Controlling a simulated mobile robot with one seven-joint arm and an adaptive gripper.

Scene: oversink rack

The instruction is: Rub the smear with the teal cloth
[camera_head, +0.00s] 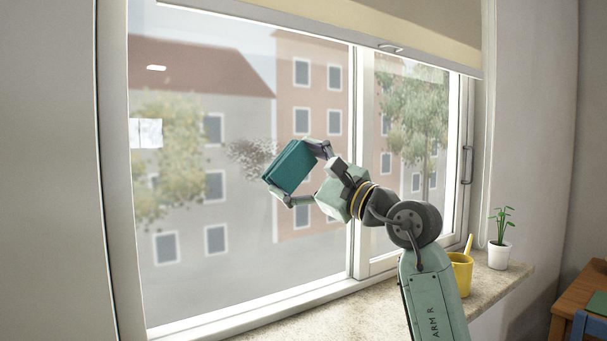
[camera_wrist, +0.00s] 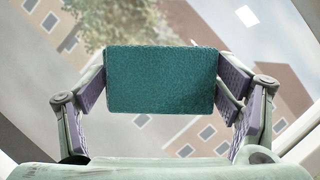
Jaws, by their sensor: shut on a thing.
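My gripper (camera_head: 303,173) is shut on the folded teal cloth (camera_head: 289,166), in front of the left window pane. In the wrist view the teal cloth (camera_wrist: 161,79) is a flat block between the two fingers of my gripper (camera_wrist: 163,88). A brownish speckled smear (camera_head: 252,155) is on the glass just left of and behind the cloth. Its right part is hidden by the cloth and gripper. I cannot tell whether the cloth touches the glass. The smear cannot be made out in the wrist view.
A window frame post (camera_head: 361,150) stands right of the gripper. A yellow cup (camera_head: 460,276) and a white potted plant (camera_head: 499,256) stand on the sill (camera_head: 370,317). A blind (camera_head: 440,38) hangs above. A pale patch (camera_head: 146,133) shows at the left pane's left side.

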